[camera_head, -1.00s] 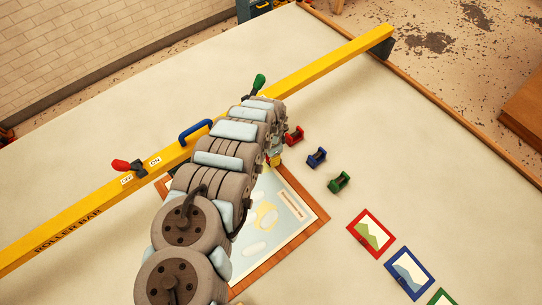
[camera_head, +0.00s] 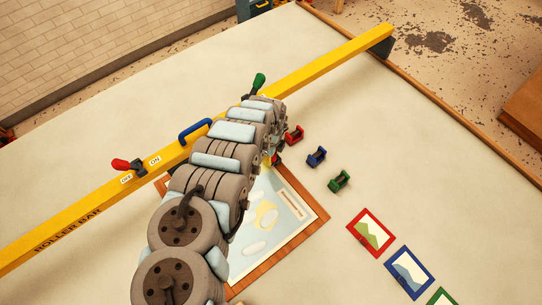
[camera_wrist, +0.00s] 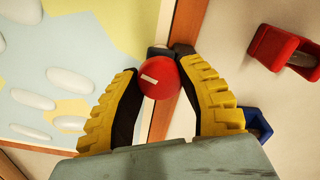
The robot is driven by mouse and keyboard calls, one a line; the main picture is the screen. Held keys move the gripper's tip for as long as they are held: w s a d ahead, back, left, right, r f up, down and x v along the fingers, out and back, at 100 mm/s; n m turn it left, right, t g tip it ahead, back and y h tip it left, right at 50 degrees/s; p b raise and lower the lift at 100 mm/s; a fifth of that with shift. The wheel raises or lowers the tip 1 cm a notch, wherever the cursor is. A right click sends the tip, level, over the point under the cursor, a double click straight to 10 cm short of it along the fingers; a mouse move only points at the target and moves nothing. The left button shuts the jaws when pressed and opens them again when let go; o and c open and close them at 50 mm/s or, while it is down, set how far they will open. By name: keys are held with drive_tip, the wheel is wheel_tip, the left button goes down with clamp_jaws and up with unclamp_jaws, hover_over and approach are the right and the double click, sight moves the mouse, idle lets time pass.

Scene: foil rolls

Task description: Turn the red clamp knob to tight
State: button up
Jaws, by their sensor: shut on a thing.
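The red clamp knob (camera_wrist: 160,77) shows in the wrist view as a round red cap with a pale mark, at the edge of the framed picture. My gripper (camera_wrist: 163,90) has its two yellow-and-black fingers on either side of the knob and is shut on it. A dark part shows just past the knob. In the head view my arm hides most of the knob and the gripper. The pale mark lies nearly level, tilted slightly, in the wrist view; I cannot read any tight label.
The framed picture (camera_head: 316,219) lies under my arm. The yellow roller bar (camera_head: 62,235) crosses the table with a blue handle (camera_head: 196,127). Red (camera_head: 294,135), blue (camera_head: 316,157) and green (camera_head: 340,181) small holders stand to the right. Small coloured frames lie at the lower right.

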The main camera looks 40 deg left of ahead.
drive_tip(key=shift+f+m, duration=0.1)
drive_tip(key=shift+m, duration=0.9)
drive_tip(key=o, duration=1.2)
drive_tip(key=shift+r, duration=6.05)
drive_tip(key=shift+w, duration=0.1)
